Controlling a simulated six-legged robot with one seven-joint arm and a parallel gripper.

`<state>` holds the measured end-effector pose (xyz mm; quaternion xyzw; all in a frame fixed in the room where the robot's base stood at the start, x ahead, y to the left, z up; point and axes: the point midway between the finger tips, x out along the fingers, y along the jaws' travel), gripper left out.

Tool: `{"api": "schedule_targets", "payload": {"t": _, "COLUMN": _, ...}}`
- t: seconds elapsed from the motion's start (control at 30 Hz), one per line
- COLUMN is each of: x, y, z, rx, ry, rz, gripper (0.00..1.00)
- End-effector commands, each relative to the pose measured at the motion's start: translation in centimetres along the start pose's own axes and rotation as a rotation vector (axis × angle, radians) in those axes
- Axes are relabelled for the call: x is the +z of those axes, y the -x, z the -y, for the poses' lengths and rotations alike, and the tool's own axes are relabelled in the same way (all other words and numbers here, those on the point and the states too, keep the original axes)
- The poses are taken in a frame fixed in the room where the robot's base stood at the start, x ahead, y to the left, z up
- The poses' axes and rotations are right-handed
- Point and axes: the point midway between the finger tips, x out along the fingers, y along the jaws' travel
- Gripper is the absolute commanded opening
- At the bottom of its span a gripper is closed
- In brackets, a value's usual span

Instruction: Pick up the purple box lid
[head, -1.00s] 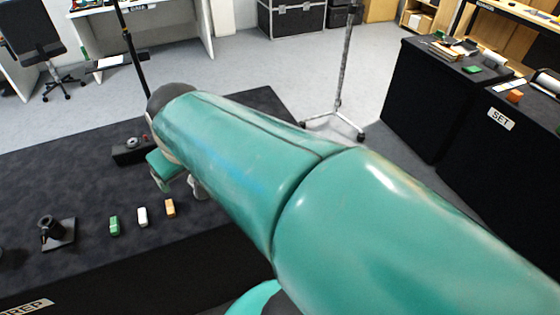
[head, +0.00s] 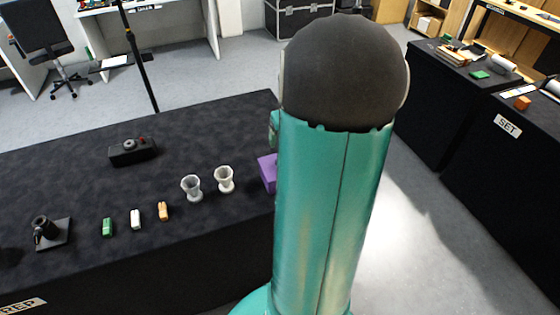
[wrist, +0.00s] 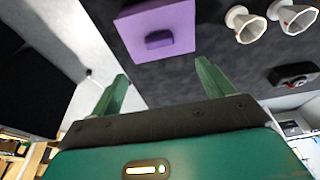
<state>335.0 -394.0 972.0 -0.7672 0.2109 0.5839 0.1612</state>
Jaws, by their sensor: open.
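The purple box lid (wrist: 157,22) shows in the wrist view as a square purple plate with a raised darker handle block (wrist: 159,39). It lies at the edge of the black table, beyond my fingertips. In the head view only a part of the purple box (head: 267,172) shows, the rest hidden behind my arm. My gripper (wrist: 161,72) is open and empty. Its two green fingers point towards the lid and are apart from it. In the head view my arm hides the gripper.
Two white goblets (head: 192,187) (head: 224,179) stand left of the purple box on the black table (head: 75,160). A black device with a dial (head: 132,150) and several small blocks lie further left. Another black table marked SET (head: 508,127) stands at the right.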

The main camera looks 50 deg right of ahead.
Motion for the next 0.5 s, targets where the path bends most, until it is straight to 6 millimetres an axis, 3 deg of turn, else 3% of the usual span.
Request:
{"api": "schedule_targets", "payload": {"t": 0.3, "x": 0.1, "y": -6.0, "z": 0.0, "rx": -0.003, "ry": 0.001, "rz": 0.003, "gripper": 0.80}}
{"api": "schedule_targets", "payload": {"t": 0.5, "x": 0.0, "y": -7.8, "z": -0.2, "rx": 0.000, "ry": 0.002, "rz": 0.000, "gripper": 0.80}}
